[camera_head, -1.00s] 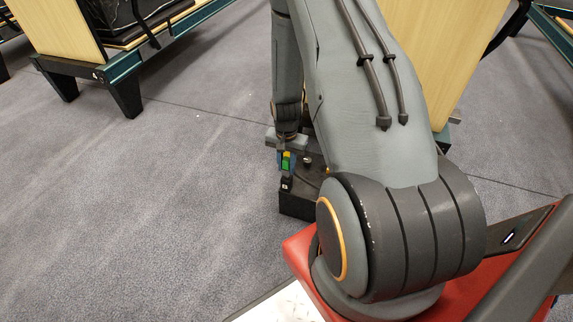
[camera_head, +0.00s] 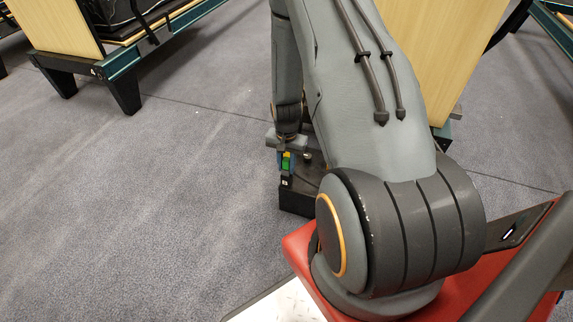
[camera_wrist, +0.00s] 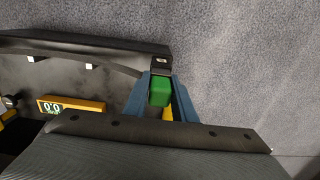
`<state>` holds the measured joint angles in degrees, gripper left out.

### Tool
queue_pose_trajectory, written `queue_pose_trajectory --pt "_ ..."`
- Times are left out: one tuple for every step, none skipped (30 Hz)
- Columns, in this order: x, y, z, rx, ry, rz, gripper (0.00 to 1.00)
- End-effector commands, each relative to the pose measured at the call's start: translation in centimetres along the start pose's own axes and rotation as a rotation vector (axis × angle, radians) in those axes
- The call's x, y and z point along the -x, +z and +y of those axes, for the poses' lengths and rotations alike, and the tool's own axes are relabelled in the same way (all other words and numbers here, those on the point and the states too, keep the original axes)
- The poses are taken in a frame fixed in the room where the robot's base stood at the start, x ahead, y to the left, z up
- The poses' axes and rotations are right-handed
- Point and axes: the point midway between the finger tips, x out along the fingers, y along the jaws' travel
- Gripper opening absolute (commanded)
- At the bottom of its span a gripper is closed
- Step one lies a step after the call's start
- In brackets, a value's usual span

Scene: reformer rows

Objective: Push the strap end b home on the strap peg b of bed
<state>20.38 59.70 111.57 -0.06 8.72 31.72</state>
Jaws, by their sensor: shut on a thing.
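My gripper (camera_wrist: 161,97) shows blue fingers in the wrist view, closed around a small green block-like piece (camera_wrist: 160,91), which appears to be the strap end. In the head view the gripper (camera_head: 286,158) is small, at the far end of my arm, with the green piece (camera_head: 286,162) showing between its fingers. It is at the left edge of a black box-like part (camera_head: 297,200) of the bed. A small dark fitting with a white mark (camera_wrist: 162,62) lies right at the far end of the green piece. Whether that is the peg, and how deep the piece sits, I cannot tell.
A bed with a green rail (camera_head: 125,67) and black legs stands at the upper left. Grey carpet (camera_head: 180,190) to the left is clear.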

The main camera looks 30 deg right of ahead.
Motion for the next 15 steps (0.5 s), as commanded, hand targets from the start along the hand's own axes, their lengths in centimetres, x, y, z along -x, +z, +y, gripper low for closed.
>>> queue_pose_trajectory --pt "-0.02 -0.02 0.00 0.000 0.000 0.000 0.29" --pt "0.00 -0.02 0.00 0.000 0.000 0.000 0.34" --pt "0.01 -0.02 0.00 0.000 0.000 0.000 0.41" --pt "0.01 -0.01 0.00 0.000 0.000 0.000 0.46" --pt "0.01 -0.01 0.00 0.000 0.000 0.000 0.46" --pt "0.01 -0.01 0.00 0.000 0.000 0.000 0.46" --pt "0.01 -0.01 0.00 0.000 0.000 0.000 0.46" --pt "0.01 -0.01 0.00 0.000 0.000 0.000 0.46" --pt "0.01 0.00 0.00 0.000 0.000 0.000 0.46" --pt "0.01 0.00 0.00 0.000 0.000 0.000 0.46" --pt "0.01 0.00 0.00 0.000 0.000 0.000 0.46" --pt "0.05 0.00 0.00 0.000 0.000 0.000 0.46" --pt "0.14 -0.01 0.00 0.000 0.000 0.000 0.46" --pt "0.29 -0.02 0.00 0.000 0.000 0.000 0.46" --pt "0.60 -0.03 -0.01 0.000 0.000 0.001 0.46"
